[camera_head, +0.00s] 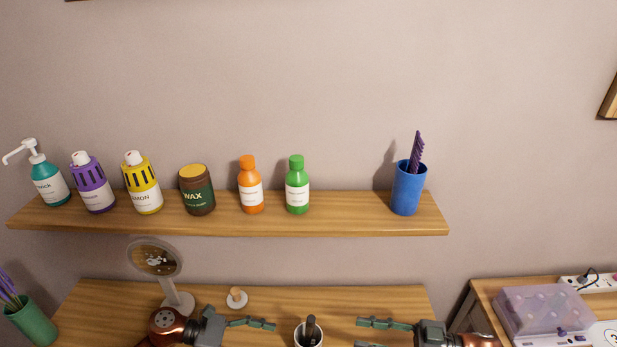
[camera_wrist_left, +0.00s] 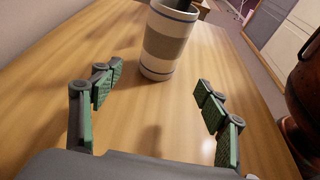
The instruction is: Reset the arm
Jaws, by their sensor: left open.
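My left gripper (camera_wrist_left: 160,92) is open and empty in the left wrist view, its two green-padded fingers well apart above the wooden table. In the head view one of its fingers shows at the lower left of centre. A white and grey banded cup (camera_wrist_left: 167,42) stands upright just beyond the left fingertips, with a dark object in it. The cup also shows in the head view (camera_head: 299,340), between the two grippers. My right gripper (camera_head: 362,334) is open at the bottom right of centre, with nothing seen between its fingers.
The wooden table (camera_head: 345,297) also carries a round mirror (camera_head: 154,257) and a small white knob-like item (camera_head: 237,298). A shelf (camera_head: 340,219) above holds several bottles, a wax jar (camera_head: 197,190) and a blue cup (camera_head: 407,190) with a comb. A side table (camera_head: 486,290) stands right.

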